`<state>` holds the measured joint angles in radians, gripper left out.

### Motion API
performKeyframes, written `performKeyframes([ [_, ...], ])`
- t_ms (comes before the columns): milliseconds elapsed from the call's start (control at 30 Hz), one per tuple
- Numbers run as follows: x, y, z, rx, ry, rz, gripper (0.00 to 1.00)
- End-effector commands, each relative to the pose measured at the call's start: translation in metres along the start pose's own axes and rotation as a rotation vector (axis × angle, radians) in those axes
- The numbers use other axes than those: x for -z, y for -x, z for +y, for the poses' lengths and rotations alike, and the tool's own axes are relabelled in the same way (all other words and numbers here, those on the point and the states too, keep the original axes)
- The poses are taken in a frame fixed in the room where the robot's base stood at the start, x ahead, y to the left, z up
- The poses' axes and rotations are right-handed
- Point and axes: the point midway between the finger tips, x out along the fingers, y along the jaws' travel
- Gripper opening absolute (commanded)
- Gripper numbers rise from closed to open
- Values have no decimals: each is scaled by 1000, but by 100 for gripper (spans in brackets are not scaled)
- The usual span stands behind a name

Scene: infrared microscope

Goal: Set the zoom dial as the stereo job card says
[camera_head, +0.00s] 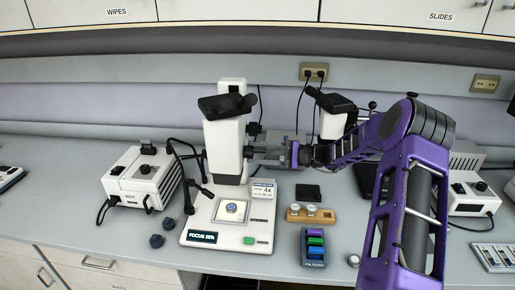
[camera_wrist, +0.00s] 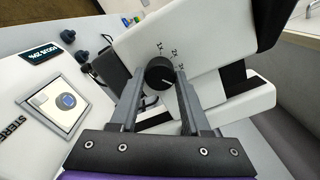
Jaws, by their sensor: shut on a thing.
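The stereo microscope (camera_head: 225,145) stands upright on its white base with a display reading "FOCUS 25%" (camera_head: 203,237). The job card (camera_head: 263,190) stands on the base's right side and shows a large "4x"; its small print is unreadable. The black zoom dial (camera_wrist: 159,73) is on the side of the microscope body, with small scale marks beside and above it; its exact setting is hard to read. My gripper (camera_head: 250,152) reaches in from the right, and its fingers, also in the wrist view (camera_wrist: 160,82), are closed on either side of the dial.
A white lamp box (camera_head: 140,180) with gooseneck arms stands left of the microscope. Two dark knobs (camera_head: 163,239) lie in front of it. A wooden holder (camera_head: 311,214) and a filter rack (camera_head: 314,247) sit right of the base. A second microscope (camera_head: 335,120) stands behind my arm.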

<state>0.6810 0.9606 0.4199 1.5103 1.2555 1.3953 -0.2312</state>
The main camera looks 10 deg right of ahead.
Motion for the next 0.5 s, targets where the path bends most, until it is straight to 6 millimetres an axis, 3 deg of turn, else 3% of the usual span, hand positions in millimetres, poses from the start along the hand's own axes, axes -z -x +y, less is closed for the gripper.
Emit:
performKeyframes([
  [500,0,1,0,0,-120,1,0],
])
